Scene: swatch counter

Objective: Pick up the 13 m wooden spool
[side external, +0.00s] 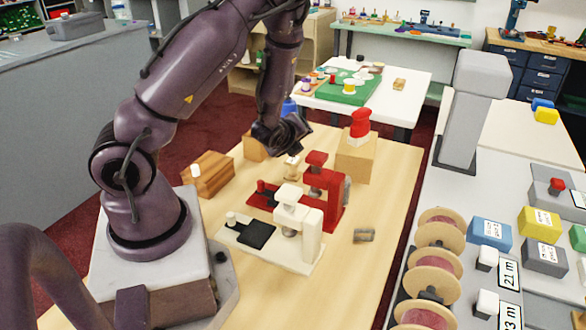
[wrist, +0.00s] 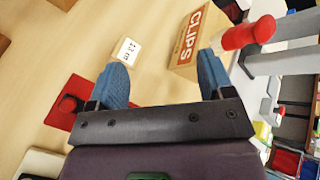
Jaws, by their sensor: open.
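Several wooden spools wound with pinkish-red thread stand in a row at the lower right in the side external view. The far one (side external: 440,231), the middle one (side external: 433,274) and the near one (side external: 424,316) are beside label cards. One card (side external: 508,275) reads "21 m"; a lower card (side external: 510,318), cut by the frame edge, seems to read "13 m". I cannot tell for certain which spool it labels. My gripper (side external: 292,138) is well left of the spools, above the wooden table. In the wrist view my gripper (wrist: 162,75) is open and empty, with blue fingers apart; no spool shows there.
A red press (side external: 325,195) and a white press (side external: 297,225) stand below my gripper. A "CLIPS" box (wrist: 200,38) bears a red-topped object (wrist: 248,33). A grey post (side external: 470,110) rises behind the spools. Blue and yellow boxes (side external: 540,224) stand right of them.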

